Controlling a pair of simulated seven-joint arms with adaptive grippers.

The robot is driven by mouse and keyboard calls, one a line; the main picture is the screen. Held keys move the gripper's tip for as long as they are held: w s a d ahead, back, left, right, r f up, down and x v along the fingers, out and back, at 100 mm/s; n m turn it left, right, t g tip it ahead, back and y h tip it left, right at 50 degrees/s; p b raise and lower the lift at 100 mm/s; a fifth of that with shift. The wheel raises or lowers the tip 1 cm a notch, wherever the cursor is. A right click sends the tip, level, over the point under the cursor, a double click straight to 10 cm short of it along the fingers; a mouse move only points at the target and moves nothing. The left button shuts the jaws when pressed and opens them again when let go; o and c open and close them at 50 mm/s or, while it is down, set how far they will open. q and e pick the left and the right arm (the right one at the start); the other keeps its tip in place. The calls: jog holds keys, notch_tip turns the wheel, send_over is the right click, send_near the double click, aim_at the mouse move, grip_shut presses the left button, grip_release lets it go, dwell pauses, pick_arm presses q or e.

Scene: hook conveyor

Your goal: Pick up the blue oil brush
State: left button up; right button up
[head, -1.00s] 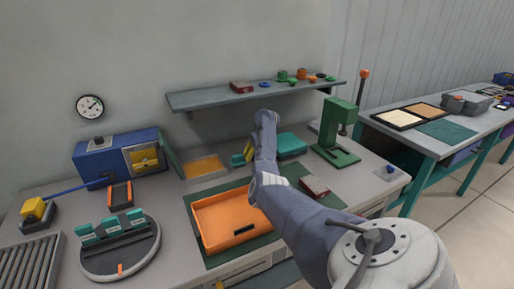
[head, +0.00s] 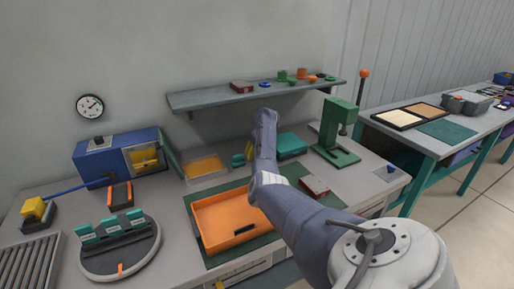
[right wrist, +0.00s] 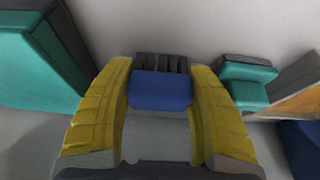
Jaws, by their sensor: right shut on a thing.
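The blue oil brush (right wrist: 161,90) shows in the right wrist view as a blue block with a dark bristled end. It sits between the two yellow fingers of my right gripper (right wrist: 160,70), which is shut on it. In the head view the right gripper (head: 249,151) is mostly hidden behind my own arm, at the back of the workbench. The brush cannot be made out there, and I cannot tell whether it is clear of its support. My left gripper is in neither view.
A teal box (head: 291,145) and a green press (head: 338,135) stand right of the gripper. An orange tray (head: 230,222) lies in front. A shelf (head: 215,98) with small parts hangs above the back. A turntable fixture (head: 120,250) is at left.

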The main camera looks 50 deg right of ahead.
notch_tip(320, 180, up, 20)
jog(key=shift+f, duration=0.2)
dwell(0.4)
